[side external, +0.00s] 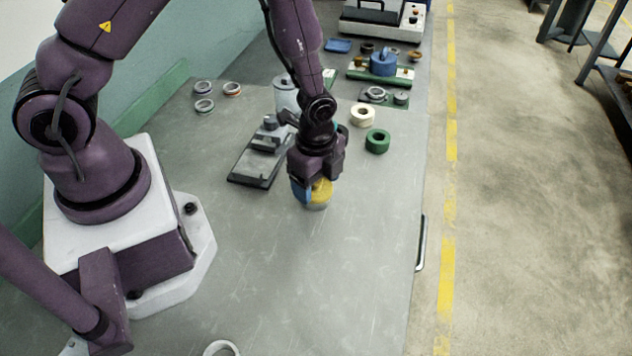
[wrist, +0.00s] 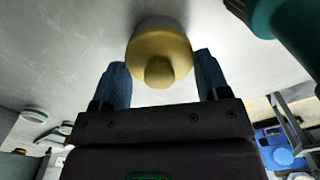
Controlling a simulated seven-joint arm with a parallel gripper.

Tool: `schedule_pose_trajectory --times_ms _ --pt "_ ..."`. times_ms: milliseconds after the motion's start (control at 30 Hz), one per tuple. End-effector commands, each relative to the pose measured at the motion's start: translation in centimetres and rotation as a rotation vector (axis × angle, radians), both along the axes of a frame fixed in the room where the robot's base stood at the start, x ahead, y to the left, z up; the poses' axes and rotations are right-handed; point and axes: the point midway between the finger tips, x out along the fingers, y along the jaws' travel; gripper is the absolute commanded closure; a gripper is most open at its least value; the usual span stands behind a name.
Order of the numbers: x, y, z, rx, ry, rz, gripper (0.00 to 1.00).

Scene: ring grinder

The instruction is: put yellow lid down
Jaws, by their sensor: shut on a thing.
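The yellow lid (side external: 321,190) is between the blue fingers of my gripper (side external: 309,192), low over the middle of the grey workbench (side external: 345,270). In the wrist view the lid (wrist: 160,58) is a rounded yellow piece with a knob towards my gripper (wrist: 160,76). A finger stands on each side of it, and the jaws are shut on it. A paler band shows at the lid's far edge. The fingers partly hide the lid in the side view. I cannot tell whether its underside touches the bench.
A black flat device (side external: 262,158) and a grey canister (side external: 286,96) stand behind left of my gripper. A green roll (side external: 377,141) and cream roll (side external: 362,115) lie behind right. A pale ring (side external: 221,348) lies at the front. The bench front right is clear.

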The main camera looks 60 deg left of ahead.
Motion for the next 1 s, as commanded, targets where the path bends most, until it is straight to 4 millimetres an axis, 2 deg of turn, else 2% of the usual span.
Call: schedule_pose_trajectory --times_ms 167,500,600,833,900,1000 --pt "0.1 0.0 2.2 -0.001 -0.004 0.0 0.53" --pt "0.1 0.0 8.3 -0.001 -0.004 -0.001 0.53" --pt "-0.9 -0.8 9.4 -0.003 -0.001 -0.061 0.53" --pt "-5.1 -3.7 10.5 0.0 0.001 -0.347 0.53" --pt "-5.2 -4.2 10.3 -0.001 0.001 -0.387 0.53" --pt "-3.6 -4.8 9.4 0.0 0.001 -0.399 0.53"
